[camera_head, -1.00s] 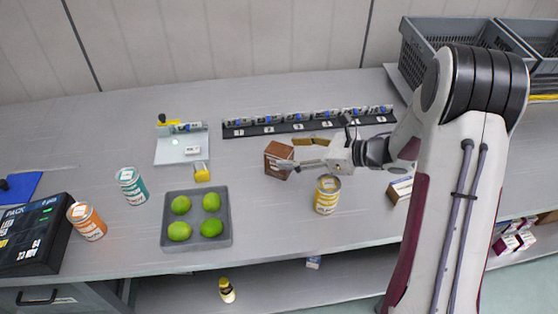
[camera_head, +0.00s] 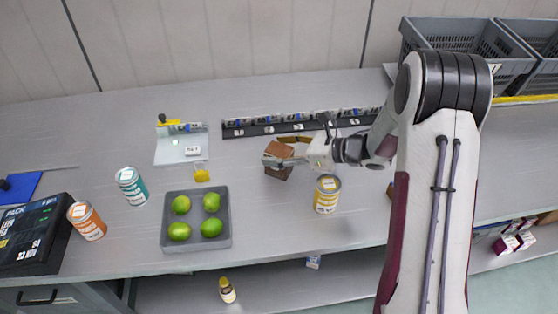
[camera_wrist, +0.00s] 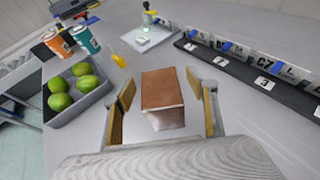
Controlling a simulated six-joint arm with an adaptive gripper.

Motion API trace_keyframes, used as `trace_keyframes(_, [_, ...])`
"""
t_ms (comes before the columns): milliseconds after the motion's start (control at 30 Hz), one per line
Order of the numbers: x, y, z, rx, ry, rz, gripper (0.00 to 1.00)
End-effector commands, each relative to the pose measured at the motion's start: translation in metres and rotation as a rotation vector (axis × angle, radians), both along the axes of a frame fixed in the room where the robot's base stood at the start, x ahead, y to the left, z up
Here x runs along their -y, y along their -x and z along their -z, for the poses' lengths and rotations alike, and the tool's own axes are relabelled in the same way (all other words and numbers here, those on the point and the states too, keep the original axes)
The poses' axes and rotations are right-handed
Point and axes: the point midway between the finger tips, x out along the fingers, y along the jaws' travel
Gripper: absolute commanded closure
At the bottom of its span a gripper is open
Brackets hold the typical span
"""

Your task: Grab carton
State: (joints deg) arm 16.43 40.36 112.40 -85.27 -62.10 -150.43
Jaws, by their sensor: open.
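The carton is a small brown box (camera_head: 279,152) standing on the grey table, right of the tray of limes. In the wrist view the carton (camera_wrist: 162,92) has a brown top and a paler near side, and it sits between the two fingers. My gripper (camera_head: 276,150) is open around the carton, one finger on each side. In the wrist view my gripper (camera_wrist: 160,100) shows a small gap at each side of the carton. In the head view the near finger hides part of the carton.
A yellow can (camera_head: 326,196) stands close by, below my gripper. A grey tray (camera_head: 196,246) of several limes is to the left. A numbered black rack (camera_head: 262,130) runs behind. Teal (camera_head: 132,186) and orange (camera_head: 87,220) cans stand further left.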

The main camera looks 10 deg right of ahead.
Motion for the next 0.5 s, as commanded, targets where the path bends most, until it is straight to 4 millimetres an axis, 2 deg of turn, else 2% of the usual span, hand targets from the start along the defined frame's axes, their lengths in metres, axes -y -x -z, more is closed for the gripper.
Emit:
trace_keyframes(100, [0.0, 0.0001, 0.0, 0.0, 0.0, 0.0, 0.42])
trace_keyframes(300, [0.0, 0.0002, 0.0, 0.0, 0.0, 0.0, 0.92])
trace_keyframes(500, [0.0, 0.0, -0.0006, 0.001, 0.0, 0.0, 0.91])
